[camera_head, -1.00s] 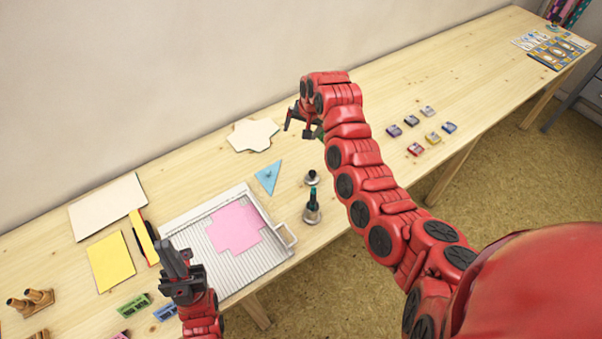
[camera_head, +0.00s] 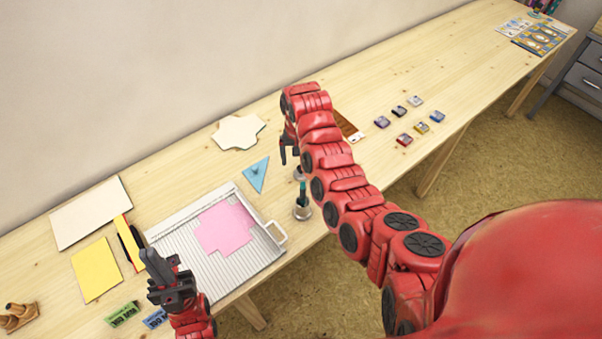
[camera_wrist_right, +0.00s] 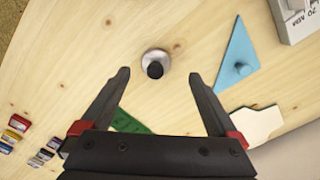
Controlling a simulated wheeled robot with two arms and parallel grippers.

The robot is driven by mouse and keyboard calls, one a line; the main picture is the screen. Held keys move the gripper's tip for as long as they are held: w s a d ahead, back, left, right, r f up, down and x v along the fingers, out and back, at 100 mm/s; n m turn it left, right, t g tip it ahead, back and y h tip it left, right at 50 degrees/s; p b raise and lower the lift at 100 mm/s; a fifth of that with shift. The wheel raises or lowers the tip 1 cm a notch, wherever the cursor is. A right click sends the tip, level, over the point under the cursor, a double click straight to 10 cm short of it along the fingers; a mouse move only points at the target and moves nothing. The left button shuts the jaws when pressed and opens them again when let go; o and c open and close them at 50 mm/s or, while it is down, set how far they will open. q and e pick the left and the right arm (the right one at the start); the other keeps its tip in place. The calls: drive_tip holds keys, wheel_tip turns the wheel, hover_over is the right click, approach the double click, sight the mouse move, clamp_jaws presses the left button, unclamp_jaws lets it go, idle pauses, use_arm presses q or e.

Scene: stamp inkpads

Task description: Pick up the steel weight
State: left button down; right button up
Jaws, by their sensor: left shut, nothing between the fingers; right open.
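The steel weight (camera_head: 299,174) is a small round metal disc with a dark knob, standing on the table right of the blue triangle. In the right wrist view the weight (camera_wrist_right: 155,63) shows whole, seen from above, ahead of and between the fingertips. My right gripper (camera_wrist_right: 158,75) is open and empty, its fingers apart from the weight; in the head view the gripper (camera_head: 287,155) is just behind and left of it. My left gripper (camera_head: 150,262) is shut and empty, over the near left of the table.
The blue triangle (camera_head: 256,174) and ridged board (camera_head: 180,262) with pink paper (camera_head: 226,228) lie left. Several small inkpads (camera_head: 404,139) lie right. A green piece (camera_wrist_right: 130,122) lies beneath my right fingers.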

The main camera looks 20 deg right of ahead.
sight(301, 169)
drive_tip(key=shift+d+f+p, duration=0.15)
drive_tip(key=shift+f+p, duration=0.25)
drive_tip(key=shift+f, duration=0.2)
drive_tip(key=f, duration=0.2)
drive_tip(key=shift+w+d+f+p, duration=0.15)
drive_tip(key=shift+d+f+p, duration=0.15)
drive_tip(key=shift+f+p, duration=0.1)
drive_tip(key=shift+f, duration=0.75)
clamp_jaws()
